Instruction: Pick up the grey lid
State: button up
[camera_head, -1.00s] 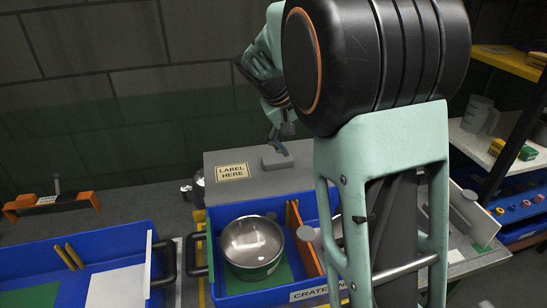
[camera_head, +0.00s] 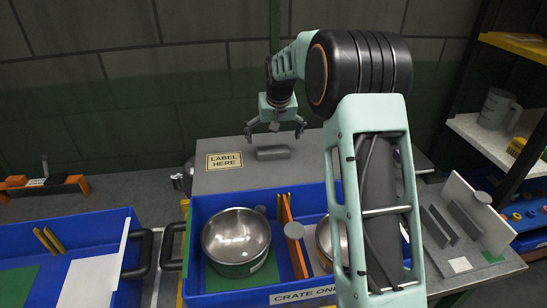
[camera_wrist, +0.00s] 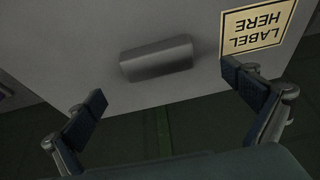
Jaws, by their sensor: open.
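The grey lid (camera_head: 225,180) is a large flat panel behind the blue crate. It carries a raised bar handle (camera_head: 273,152) and a "LABEL HERE" sticker (camera_head: 224,160). My gripper (camera_head: 275,132) points down above the lid's far part, close to the handle, with its fingers spread and nothing between them. In the wrist view the fingertips (camera_wrist: 162,84) stand to either side of the handle (camera_wrist: 157,59), which lies a little above the line between them. The gap in height between fingers and lid is hard to tell.
The blue crate (camera_head: 273,292) in front holds a steel bowl (camera_head: 236,236), an orange divider (camera_head: 297,255) and another steel pot (camera_head: 325,240), partly hidden by my arm. Another blue crate (camera_head: 60,235) is at left. A shelf rack (camera_head: 465,130) stands at right. A dark block wall is behind.

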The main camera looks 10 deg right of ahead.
aim_at(273, 149)
jog(key=shift+p+x, duration=0.4)
jog(key=shift+x, duration=2.95)
jog(key=shift+s+d, duration=0.1)
jog(key=shift+d, duration=0.05)
jog(key=c, duration=1.6)
jog(key=shift+r, duration=0.1)
